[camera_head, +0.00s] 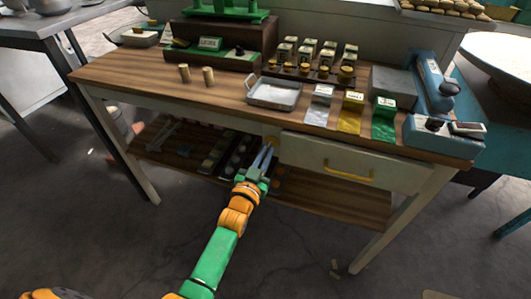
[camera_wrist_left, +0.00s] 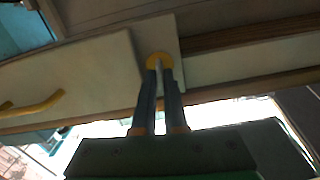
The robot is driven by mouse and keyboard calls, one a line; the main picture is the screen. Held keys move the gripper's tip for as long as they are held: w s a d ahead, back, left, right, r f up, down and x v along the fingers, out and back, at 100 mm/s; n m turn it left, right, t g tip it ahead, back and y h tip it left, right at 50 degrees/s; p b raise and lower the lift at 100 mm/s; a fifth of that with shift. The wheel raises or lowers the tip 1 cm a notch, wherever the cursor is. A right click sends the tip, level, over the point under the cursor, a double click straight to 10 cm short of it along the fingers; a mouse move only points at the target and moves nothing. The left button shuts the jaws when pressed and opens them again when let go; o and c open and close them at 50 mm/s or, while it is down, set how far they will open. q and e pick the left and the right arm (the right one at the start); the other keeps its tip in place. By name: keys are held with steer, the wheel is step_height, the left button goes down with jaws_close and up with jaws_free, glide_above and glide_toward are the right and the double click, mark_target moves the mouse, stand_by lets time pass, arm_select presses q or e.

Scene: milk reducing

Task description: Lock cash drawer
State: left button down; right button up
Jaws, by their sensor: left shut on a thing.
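The cash drawer (camera_head: 310,153) is a pale front panel under the right half of the wooden counter, with a yellow bar handle (camera_head: 347,172). It looks flush with the frame. In the left wrist view the drawer front (camera_wrist_left: 85,75) is at left, with its handle (camera_wrist_left: 32,104). A round yellow lock (camera_wrist_left: 159,60) sits on a pale upright plate just beside the drawer. My left gripper (camera_head: 267,153) is at this lock, its fingers (camera_wrist_left: 160,80) nearly together on a thin pale piece, apparently a key, mostly hidden between them. My right gripper is out of view.
The wooden counter (camera_head: 135,75) above carries a metal tray (camera_head: 273,93), several small packets and a blue device (camera_head: 443,135) at right. A lower shelf (camera_head: 320,200) lies below my left gripper. The floor in front is open.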

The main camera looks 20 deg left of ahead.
arm_select(q)
steer(key=shift+n, duration=0.6)
steer(key=c, duration=1)
jaws_free()
steer(key=shift+o, duration=0.2)
steer(key=s+p, duration=0.1)
steer(key=s, duration=0.6)
steer(key=shift+a, duration=0.15)
